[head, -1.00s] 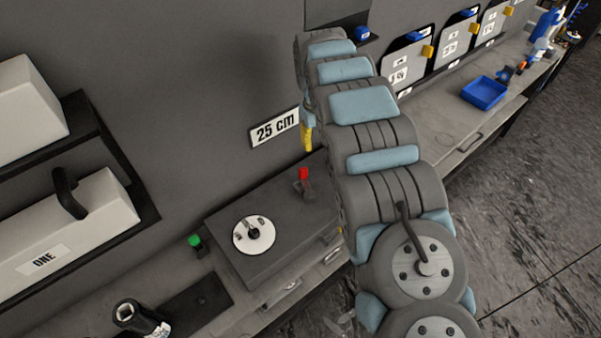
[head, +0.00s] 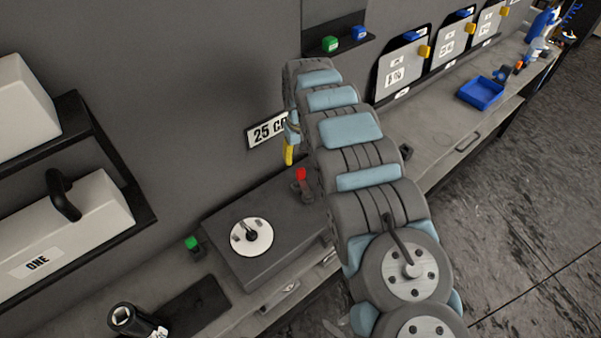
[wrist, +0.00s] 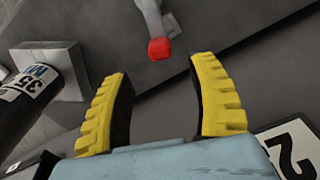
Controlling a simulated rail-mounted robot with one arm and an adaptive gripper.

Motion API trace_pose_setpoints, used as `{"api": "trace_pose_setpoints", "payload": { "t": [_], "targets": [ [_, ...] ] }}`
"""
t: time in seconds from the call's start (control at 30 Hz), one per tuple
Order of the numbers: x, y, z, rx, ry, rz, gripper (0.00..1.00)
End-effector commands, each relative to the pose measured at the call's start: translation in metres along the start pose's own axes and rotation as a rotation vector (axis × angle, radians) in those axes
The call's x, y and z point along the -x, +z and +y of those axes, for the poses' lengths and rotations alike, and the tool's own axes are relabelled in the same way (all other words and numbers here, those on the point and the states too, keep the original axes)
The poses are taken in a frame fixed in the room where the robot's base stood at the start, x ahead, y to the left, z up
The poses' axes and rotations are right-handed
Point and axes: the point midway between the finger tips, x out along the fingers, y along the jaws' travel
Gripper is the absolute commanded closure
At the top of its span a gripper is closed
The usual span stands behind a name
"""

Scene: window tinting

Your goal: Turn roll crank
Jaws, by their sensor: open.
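A small grey crank lever with a red knob (head: 301,175) stands by the back right of a dark grey box (head: 285,225). In the wrist view the red knob (wrist: 159,48) is beyond the fingertips, roughly midway between them, touching neither. My gripper shows two yellow ribbed fingers (wrist: 160,95), spread apart with nothing between them. In the head view only a yellow part of my gripper (head: 288,152) shows, above the red knob and in front of the wall sign; my arm hides the rest.
A white disc (head: 251,237) lies on the box top. A "25" sign (head: 266,130) is on the wall. A black cylinder labelled 35 MM (wrist: 30,92) is at left in the wrist view. A green block (head: 192,243) sits left of the box. A blue tray (head: 480,92) lies farther right.

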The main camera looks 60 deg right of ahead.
Motion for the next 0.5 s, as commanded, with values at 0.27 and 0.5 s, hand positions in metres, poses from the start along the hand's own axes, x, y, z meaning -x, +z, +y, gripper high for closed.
{"api": "trace_pose_setpoints", "payload": {
  "t": [0.27,0.5],
  "targets": [
    [-0.029,0.000,-0.001,0.000,-0.002,0.000,0.41],
    [-0.051,0.002,-0.001,-0.001,-0.003,-0.004,0.41]
  ]
}}
